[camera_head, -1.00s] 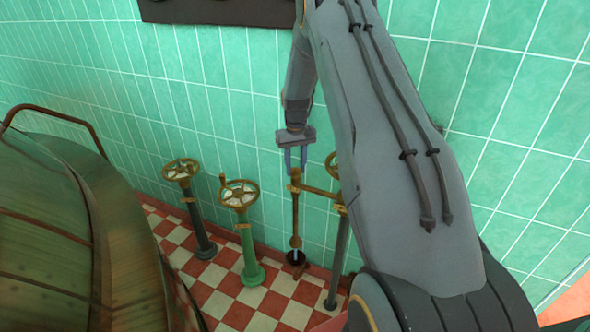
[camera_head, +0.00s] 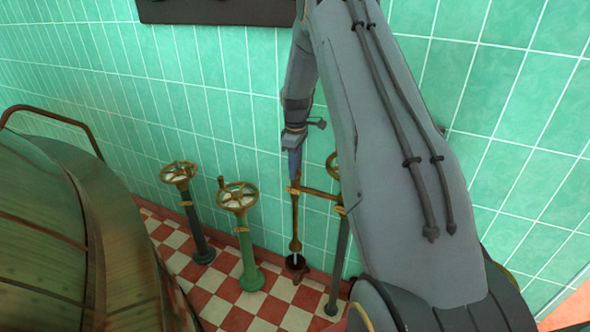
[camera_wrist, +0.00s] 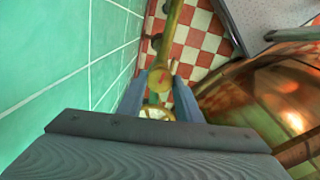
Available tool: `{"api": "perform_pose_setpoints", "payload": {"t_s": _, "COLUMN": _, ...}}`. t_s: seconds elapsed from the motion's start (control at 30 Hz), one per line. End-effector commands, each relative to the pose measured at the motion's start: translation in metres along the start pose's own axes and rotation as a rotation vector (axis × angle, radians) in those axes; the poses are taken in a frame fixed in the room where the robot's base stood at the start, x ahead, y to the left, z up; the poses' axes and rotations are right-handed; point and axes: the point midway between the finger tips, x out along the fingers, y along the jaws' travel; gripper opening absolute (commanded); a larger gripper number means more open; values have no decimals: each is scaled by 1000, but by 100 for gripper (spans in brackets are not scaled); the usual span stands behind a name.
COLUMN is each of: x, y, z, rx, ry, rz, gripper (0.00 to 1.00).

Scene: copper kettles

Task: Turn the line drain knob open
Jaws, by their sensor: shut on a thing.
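The brass drain knob (camera_wrist: 160,79) tops a thin upright brass pipe and shows a red mark in the wrist view. The pipe (camera_head: 294,220) stands by the green tiled wall in the head view, above a dark floor drain (camera_head: 296,264). My gripper (camera_head: 295,172) points down onto the top of the pipe, its fingers seen nearly edge-on. It is shut on the knob; the two blue-grey fingers (camera_wrist: 159,92) sit on either side of it in the wrist view. The fingers mostly hide the knob in the head view.
A brass handwheel on a dark post (camera_head: 179,172) and one on a green post (camera_head: 238,197) stand to the left. A third post (camera_head: 338,260) stands just right, joined by a brass cross pipe (camera_head: 320,193). A large copper kettle (camera_head: 45,235) fills the left.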

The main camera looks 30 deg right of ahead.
Motion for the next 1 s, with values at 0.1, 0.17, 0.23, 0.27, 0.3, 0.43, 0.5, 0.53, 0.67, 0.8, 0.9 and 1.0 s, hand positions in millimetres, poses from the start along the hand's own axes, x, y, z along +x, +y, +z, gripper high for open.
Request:
{"api": "perform_pose_setpoints", "payload": {"t_s": 0.1, "x": 0, "y": 0, "z": 0, "rx": -66, "ry": -1, "rz": -1, "gripper": 9}}
{"api": "perform_pose_setpoints", "payload": {"t_s": 0.17, "x": 0, "y": 0, "z": 0, "rx": -95, "ry": -1, "rz": -1, "gripper": 9}}
{"api": "perform_pose_setpoints", "payload": {"t_s": 0.23, "x": 0, "y": 0, "z": 1, "rx": -122, "ry": -1, "rz": -1, "gripper": 9}}
{"api": "perform_pose_setpoints", "payload": {"t_s": 0.27, "x": 0, "y": 0, "z": 1, "rx": -132, "ry": -1, "rz": -1, "gripper": 9}}
{"api": "perform_pose_setpoints", "payload": {"t_s": 0.3, "x": 0, "y": 0, "z": 1, "rx": -143, "ry": -1, "rz": -1, "gripper": 9}}
{"api": "perform_pose_setpoints", "payload": {"t_s": 0.43, "x": 0, "y": 0, "z": 1, "rx": -169, "ry": -1, "rz": -1, "gripper": 9}}
{"api": "perform_pose_setpoints", "payload": {"t_s": 0.5, "x": 0, "y": 0, "z": 1, "rx": -177, "ry": -1, "rz": -1, "gripper": 9}}
{"api": "perform_pose_setpoints", "payload": {"t_s": 0.53, "x": 0, "y": 0, "z": 1, "rx": -179, "ry": -1, "rz": -1, "gripper": 9}}
{"api": "perform_pose_setpoints", "payload": {"t_s": 0.67, "x": 0, "y": 0, "z": 1, "rx": -184, "ry": -1, "rz": -1, "gripper": 9}}
{"api": "perform_pose_setpoints", "payload": {"t_s": 0.8, "x": 0, "y": 0, "z": 1, "rx": -184, "ry": -1, "rz": -1, "gripper": 9}}
{"api": "perform_pose_setpoints", "payload": {"t_s": 0.9, "x": 0, "y": 0, "z": 1, "rx": -183, "ry": -1, "rz": -1, "gripper": 9}}
{"api": "perform_pose_setpoints", "payload": {"t_s": 1.0, "x": 0, "y": 0, "z": 1, "rx": -183, "ry": -1, "rz": -1, "gripper": 45}}
